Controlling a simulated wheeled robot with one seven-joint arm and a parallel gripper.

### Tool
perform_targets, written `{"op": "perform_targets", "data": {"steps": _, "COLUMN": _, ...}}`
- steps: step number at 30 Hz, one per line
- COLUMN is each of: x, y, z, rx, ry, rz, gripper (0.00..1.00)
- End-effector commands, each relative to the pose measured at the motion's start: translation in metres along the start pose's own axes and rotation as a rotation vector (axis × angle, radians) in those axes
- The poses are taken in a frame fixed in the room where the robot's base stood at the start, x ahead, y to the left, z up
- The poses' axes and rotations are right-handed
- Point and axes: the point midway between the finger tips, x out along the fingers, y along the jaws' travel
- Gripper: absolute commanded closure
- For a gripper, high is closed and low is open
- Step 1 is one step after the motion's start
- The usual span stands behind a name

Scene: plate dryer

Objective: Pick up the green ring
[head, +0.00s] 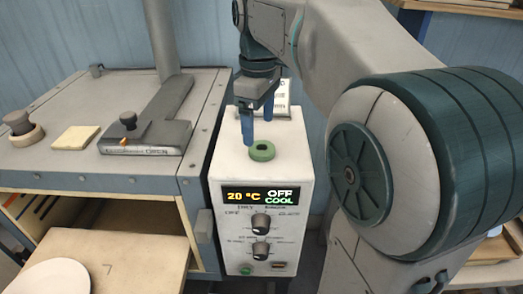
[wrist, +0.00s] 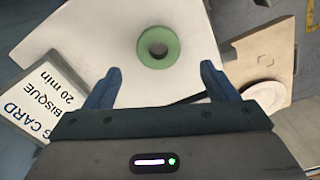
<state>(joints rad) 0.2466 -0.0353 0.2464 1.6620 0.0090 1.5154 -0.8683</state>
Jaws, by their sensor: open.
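My gripper (head: 258,125) points down over the box, just behind the ring in the head view. Its two blue fingers (wrist: 156,80) are apart with nothing between them. The ring appears clear of both fingers.
The white control box (head: 228,172) has a display reading 20 °C, OFF, COOL, and two knobs. A firing card (wrist: 42,95) stands behind the gripper. Left is a grey dryer (head: 60,170) with a handle, knob and yellow pad (head: 76,137). A white plate (head: 50,279) lies lower left.

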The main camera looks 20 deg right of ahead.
Motion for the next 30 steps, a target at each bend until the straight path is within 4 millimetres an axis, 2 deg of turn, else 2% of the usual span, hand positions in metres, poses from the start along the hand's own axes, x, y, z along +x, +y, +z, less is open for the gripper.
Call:
{"op": "perform_targets", "data": {"steps": 5, "x": 0.011, "y": 0.001, "z": 0.003, "rx": 0.003, "ry": -0.001, "rz": -0.001, "gripper": 0.21}}
{"op": "perform_targets", "data": {"steps": 14, "x": 0.05, "y": 0.002, "z": 0.006, "rx": 0.004, "ry": -0.001, "rz": -0.001, "gripper": 0.21}}
{"op": "perform_targets", "data": {"steps": 22, "x": 0.055, "y": 0.002, "z": 0.006, "rx": 0.004, "ry": 0.001, "rz": 0.002, "gripper": 0.21}}
{"op": "perform_targets", "data": {"steps": 23, "x": 0.054, "y": 0.002, "z": 0.006, "rx": 0.004, "ry": 0.001, "rz": 0.002, "gripper": 0.23}}
{"op": "perform_targets", "data": {"steps": 27, "x": 0.054, "y": 0.002, "z": 0.006, "rx": 0.004, "ry": 0.001, "rz": 0.002, "gripper": 0.62}}
{"op": "perform_targets", "data": {"steps": 28, "x": 0.054, "y": 0.002, "z": 0.006, "rx": 0.004, "ry": 0.001, "rz": 0.002, "gripper": 0.69}}
{"op": "perform_targets", "data": {"steps": 30, "x": 0.054, "y": 0.002, "z": 0.006, "rx": 0.004, "ry": 0.001, "rz": 0.002, "gripper": 0.69}}
